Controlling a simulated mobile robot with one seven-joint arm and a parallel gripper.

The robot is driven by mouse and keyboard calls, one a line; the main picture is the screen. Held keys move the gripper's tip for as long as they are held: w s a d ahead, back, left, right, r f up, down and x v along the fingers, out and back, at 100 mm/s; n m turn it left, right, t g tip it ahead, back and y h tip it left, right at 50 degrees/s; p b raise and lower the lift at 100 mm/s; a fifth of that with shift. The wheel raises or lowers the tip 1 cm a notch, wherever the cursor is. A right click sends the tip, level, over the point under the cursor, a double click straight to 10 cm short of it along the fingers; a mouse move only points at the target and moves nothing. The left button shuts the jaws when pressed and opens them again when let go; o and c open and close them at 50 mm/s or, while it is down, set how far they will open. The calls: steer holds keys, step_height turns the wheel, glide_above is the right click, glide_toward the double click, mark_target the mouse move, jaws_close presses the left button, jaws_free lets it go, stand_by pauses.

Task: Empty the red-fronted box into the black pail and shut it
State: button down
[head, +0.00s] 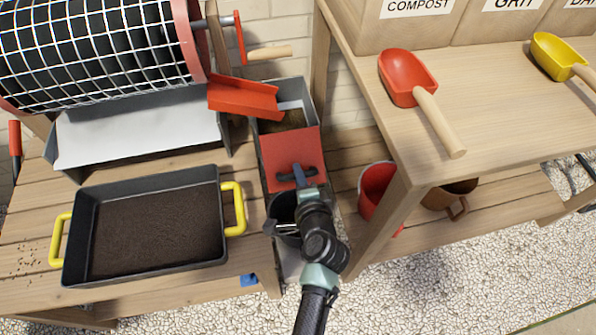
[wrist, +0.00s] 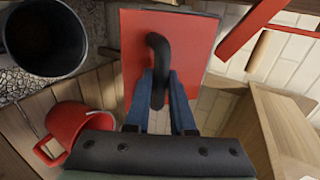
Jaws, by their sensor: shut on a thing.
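The red-fronted box (head: 288,155) sits under a red chute, between the left bench and the right table. Its grey walls are open at the top and brown material shows inside. A black handle (wrist: 157,48) stands out from its red front (wrist: 192,35). My gripper (head: 300,180) is shut on this handle, with its blue fingers on either side of it in the wrist view (wrist: 160,92). The black pail (head: 284,205) is below the box front, partly hidden by my arm. Its dark open mouth shows in the wrist view (wrist: 45,38), and its contents are too dark to tell.
A red chute (head: 243,97) and a mesh drum (head: 100,50) are at upper left. A black tray (head: 218,190) with yellow handles holds dark soil on the left bench. A red bucket (head: 374,187) and a brown pot (head: 447,196) stand under the right table (head: 500,110).

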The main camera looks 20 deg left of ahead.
steer(key=shift+s+d, duration=0.15)
steer(key=shift+d, duration=0.05)
step_height(320, 180, up, 3)
steer(key=shift+r+p, duration=0.1)
steer(key=shift+p, duration=1.05)
steer(key=shift+w+a+r, duration=0.15)
steer(key=shift+w+a, duration=0.05)
steer(key=shift+w, duration=0.05)
steer(key=shift+w+a+f+b, duration=0.15)
steer(key=shift+a+f+b, duration=0.1)
steer(key=shift+f+b, duration=0.6)
steer(key=shift+w+a+f+b, duration=0.1)
steer(key=shift+a+f+b, duration=0.1)
steer(key=shift+f+b, duration=0.6)
steer(key=shift+f, duration=0.35)
